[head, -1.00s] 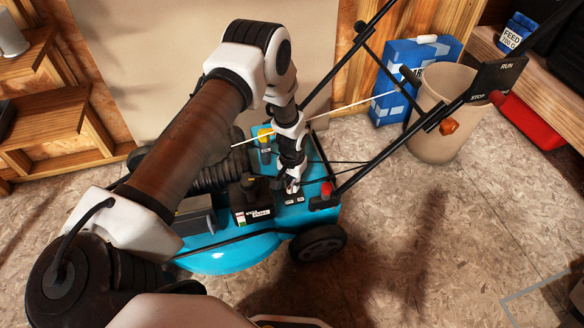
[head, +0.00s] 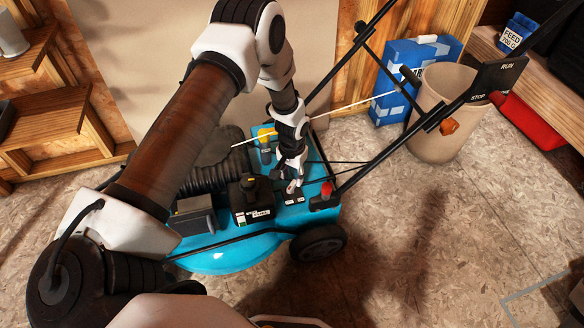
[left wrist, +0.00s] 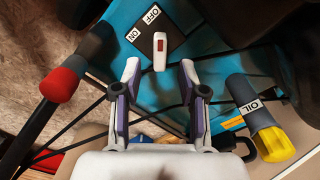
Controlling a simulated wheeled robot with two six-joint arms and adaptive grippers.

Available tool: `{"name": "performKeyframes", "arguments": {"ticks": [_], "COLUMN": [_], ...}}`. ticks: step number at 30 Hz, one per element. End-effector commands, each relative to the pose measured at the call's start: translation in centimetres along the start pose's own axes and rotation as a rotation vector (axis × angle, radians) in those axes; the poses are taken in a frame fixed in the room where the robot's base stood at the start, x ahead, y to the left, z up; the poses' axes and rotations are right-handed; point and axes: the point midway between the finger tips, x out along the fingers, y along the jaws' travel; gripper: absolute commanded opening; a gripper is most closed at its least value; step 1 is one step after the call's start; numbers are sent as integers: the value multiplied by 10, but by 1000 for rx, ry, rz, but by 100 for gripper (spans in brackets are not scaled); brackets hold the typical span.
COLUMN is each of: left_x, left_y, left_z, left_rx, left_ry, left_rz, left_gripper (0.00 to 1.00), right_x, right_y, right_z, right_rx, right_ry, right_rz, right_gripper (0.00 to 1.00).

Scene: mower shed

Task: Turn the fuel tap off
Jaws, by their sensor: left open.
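The fuel tap is a small white lever (left wrist: 160,52) with a red mark, on a black plate (left wrist: 176,40) labelled OFF and ON. The plate also shows on the turquoise mower deck (head: 222,259) in the head view, with the lever (head: 292,187) partly hard to make out. My left gripper (left wrist: 160,72) is open and empty. Its fingertips stand on either side of the lever's near end in the left wrist view, apart from it. In the head view the gripper (head: 290,178) hangs just above the tap. My right gripper is not in view.
A red-capped stalk (head: 326,189) stands right of the tap. The handle bars (head: 375,162) and thin cables pass close by. A beige bin (head: 443,112) stands behind right.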

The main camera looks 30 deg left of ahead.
Motion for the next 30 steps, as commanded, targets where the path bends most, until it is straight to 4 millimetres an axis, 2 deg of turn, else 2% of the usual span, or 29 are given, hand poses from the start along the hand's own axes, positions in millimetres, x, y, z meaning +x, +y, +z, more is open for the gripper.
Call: {"name": "performKeyframes", "arguments": {"ticks": [3, 6, 10, 30], "left_x": [-33, -56, -73, -77], "left_y": [0, 0, 0, 0], "left_z": [-1, 0, 0, 1], "left_rx": [0, 1, 1, 1], "left_ry": [4, 3, 0, -2], "left_rz": [1, 1, 0, 0], "left_gripper": [42, 42, 42, 42], "right_x": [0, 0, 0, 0], "right_y": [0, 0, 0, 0], "right_z": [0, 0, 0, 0], "right_rx": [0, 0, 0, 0], "right_ry": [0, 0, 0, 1], "right_rz": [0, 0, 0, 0], "right_gripper": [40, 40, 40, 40]}}
